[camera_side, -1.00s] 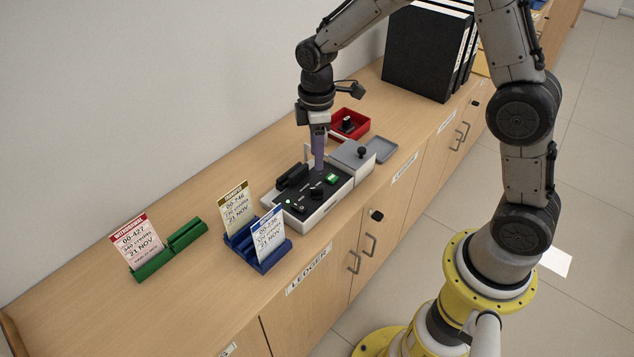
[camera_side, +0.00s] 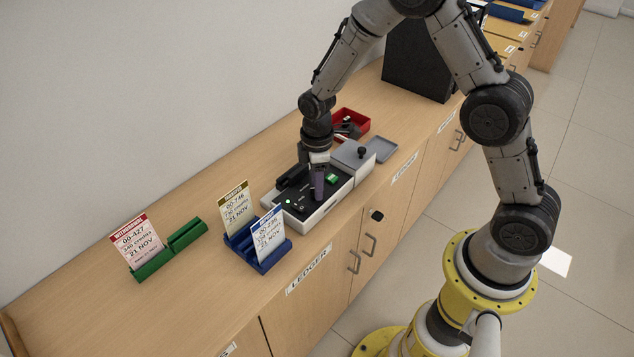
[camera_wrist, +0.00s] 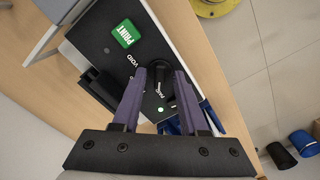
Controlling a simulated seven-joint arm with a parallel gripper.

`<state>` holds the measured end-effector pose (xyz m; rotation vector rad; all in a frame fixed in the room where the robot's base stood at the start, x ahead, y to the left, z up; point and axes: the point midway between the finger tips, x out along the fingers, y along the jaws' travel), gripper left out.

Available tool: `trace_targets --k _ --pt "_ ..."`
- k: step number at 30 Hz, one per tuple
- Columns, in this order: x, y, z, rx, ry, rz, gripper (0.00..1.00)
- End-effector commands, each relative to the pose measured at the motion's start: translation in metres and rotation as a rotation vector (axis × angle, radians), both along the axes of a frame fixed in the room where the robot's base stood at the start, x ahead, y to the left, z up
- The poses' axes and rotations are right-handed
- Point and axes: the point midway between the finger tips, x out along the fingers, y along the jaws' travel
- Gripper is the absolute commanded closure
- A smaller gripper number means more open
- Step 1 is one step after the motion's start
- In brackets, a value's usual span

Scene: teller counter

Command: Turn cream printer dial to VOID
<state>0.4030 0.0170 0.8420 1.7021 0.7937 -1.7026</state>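The cream printer (camera_side: 322,213) stands on the counter, with a black top panel. In the wrist view the panel (camera_wrist: 97,40) carries a green PRINT button (camera_wrist: 124,34) and the labels VOID (camera_wrist: 131,62) and PAY (camera_wrist: 160,90). My gripper (camera_side: 318,197) points down over the panel and hides the dial in the side view. In the wrist view the purple fingers of my gripper (camera_wrist: 160,73) are apart, with the black dial (camera_wrist: 164,80) between their tips. I cannot tell whether they touch it, and its pointer is hard to read.
A blue holder (camera_side: 262,257) with two cards stands just left of the printer, and a green holder (camera_side: 170,254) with a card farther left. A grey box with a black knob (camera_side: 354,160) adjoins on the right. A red tray (camera_side: 352,117) and black binders (camera_side: 415,60) stand behind.

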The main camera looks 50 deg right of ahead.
Motion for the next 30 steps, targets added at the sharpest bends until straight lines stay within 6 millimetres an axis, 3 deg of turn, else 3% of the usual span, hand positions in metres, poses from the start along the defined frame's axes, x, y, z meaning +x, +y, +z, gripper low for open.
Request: trace_targets --k 1,6,7,20,30 --pt "0.0001 -0.0001 0.0002 0.000 0.000 0.000 0.68" --pt "0.0001 0.0000 0.0004 0.000 0.000 0.000 0.99" --pt "0.0001 0.0000 0.0004 0.000 0.000 0.000 1.00" --pt "0.0003 0.0002 0.0008 0.001 -0.001 -0.019 1.00" --pt "0.0005 0.0003 0.0012 0.000 -0.001 -0.200 1.00"
